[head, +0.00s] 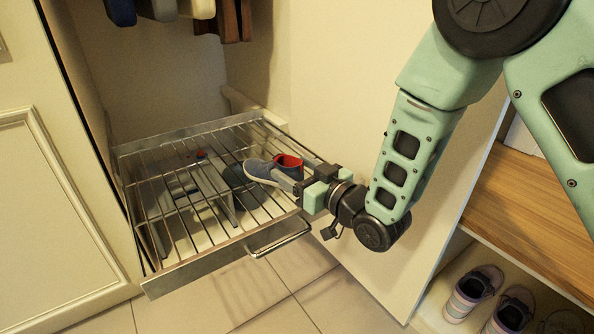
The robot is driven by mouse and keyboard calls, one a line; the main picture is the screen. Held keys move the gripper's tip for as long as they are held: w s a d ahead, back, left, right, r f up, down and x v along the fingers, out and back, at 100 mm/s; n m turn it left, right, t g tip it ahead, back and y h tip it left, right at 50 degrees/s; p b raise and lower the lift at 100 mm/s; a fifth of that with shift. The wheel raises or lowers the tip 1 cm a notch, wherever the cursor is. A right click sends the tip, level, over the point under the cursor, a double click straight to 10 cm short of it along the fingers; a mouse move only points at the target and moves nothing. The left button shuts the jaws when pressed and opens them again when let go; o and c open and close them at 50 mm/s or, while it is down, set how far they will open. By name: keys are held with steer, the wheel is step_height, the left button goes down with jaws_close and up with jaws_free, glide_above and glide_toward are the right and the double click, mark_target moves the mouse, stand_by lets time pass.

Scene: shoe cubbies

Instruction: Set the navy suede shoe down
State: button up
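The navy suede shoe (258,170) with a red lining is over the right part of the pulled-out wire rack (180,255). Its pale-soled toe points left and its heel is toward my gripper. My gripper (292,171) comes in from the right, with one finger on the near side of the heel and the other on the far side. It looks shut on the shoe. The shoe looks roughly level; I cannot tell whether its sole touches the wires.
The rack's front handle (283,238) sticks out toward the floor. Clothes hang above. A cabinet door (60,220) is at left, and a cubby with pale shoes (474,287) is at lower right. The rack's left side is clear.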

steer(key=shift+r, duration=0.15)
steer(key=p+v, duration=0.5)
steer(key=v, duration=0.7)
steer(key=s+d+r+g+h, duration=0.3)
steer(key=s+g+h, duration=0.2)
steer(key=s, duration=0.6)
steer(key=s+d+r+g+h, duration=0.2)
steer(key=s+r+g+h, duration=0.1)
steer(key=s+g+h, duration=0.3)
steer(key=s+g, duration=0.2)
steer(key=s, duration=0.2)
steer(key=shift+s+d+m, duration=0.3)
steer(key=shift+s+d, duration=0.1)
steer(key=shift+r, duration=0.1)
